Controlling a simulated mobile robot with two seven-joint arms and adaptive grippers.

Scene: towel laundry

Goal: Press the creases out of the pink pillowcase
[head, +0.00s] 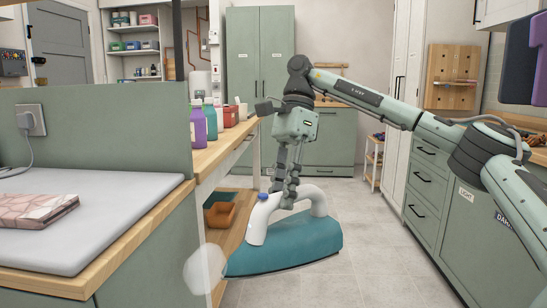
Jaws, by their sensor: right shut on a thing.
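My right gripper (284,196) is shut on the white handle of an iron (290,246) with a teal body, holding it in the air in the middle of the head view. The iron's tip points left, and a pale round puff, perhaps steam, shows beside it. A folded pink cloth with pale lines, likely the pink pillowcase (32,208), lies on the grey padded pressing surface (130,205) at the left. The iron is to the right of this surface, apart from the cloth. My left gripper is not in view.
A green partition with a socket (30,118) and plugged cord stands behind the pressing surface. A wooden counter (225,150) behind holds purple and green bottles (197,122). Green drawers (425,185) line the right. Open tiled floor (360,255) lies between.

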